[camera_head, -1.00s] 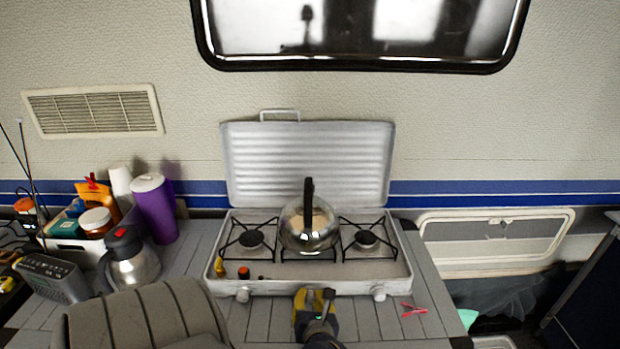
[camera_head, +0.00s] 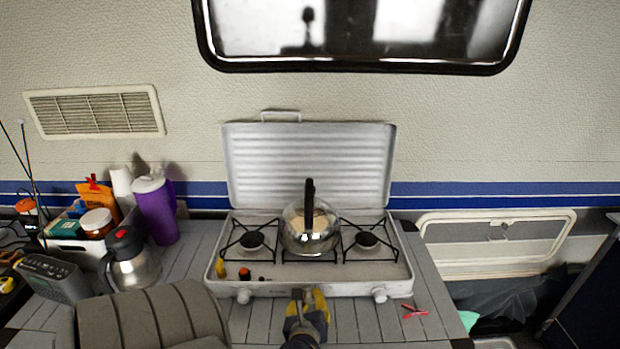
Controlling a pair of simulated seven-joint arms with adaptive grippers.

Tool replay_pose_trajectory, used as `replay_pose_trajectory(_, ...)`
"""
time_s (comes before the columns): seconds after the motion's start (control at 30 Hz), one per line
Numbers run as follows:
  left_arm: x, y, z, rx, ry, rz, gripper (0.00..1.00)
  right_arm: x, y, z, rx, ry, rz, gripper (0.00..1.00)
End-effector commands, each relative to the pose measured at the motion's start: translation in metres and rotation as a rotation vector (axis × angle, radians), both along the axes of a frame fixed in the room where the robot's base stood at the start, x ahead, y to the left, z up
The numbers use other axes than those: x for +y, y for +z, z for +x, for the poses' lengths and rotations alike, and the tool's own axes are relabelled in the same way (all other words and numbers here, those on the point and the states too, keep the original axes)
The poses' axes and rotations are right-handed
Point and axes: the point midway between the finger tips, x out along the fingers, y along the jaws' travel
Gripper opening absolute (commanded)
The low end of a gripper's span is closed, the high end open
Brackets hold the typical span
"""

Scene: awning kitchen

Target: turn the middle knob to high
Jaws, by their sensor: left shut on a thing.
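The silver camping stove (camera_head: 345,288) stands open on the slatted table, with a row of knobs along its front edge. The left knob (camera_head: 243,296) and the right knob (camera_head: 379,295) show plainly. The middle knob is hidden behind my left gripper. My left gripper (camera_head: 308,293), yellow and dark, is at the middle of the stove's front edge. It is shut on the middle knob, though its fingers cover the grip. The knob's setting cannot be seen. My right gripper is not in view.
A grey seat back (camera_head: 150,315) rises at the lower left. A steel jug (camera_head: 133,268) and a purple tumbler (camera_head: 157,215) stand left. A red clip (camera_head: 414,311) lies right.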

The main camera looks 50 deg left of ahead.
Motion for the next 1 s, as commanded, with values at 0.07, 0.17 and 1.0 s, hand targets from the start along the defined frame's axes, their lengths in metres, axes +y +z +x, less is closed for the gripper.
replay_pose_trajectory(0.07,-0.0003,0.0011,0.0005,-0.006,-0.003,-0.002,0.00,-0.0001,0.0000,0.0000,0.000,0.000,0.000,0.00)
replay_pose_trajectory(0.17,-0.0003,0.0012,0.0006,-0.007,-0.002,-0.003,0.00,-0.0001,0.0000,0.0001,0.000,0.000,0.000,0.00)
replay_pose_trajectory(1.0,-0.0033,0.0016,-0.0029,-0.005,-0.001,-0.005,0.50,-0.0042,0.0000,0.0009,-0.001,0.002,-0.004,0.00)
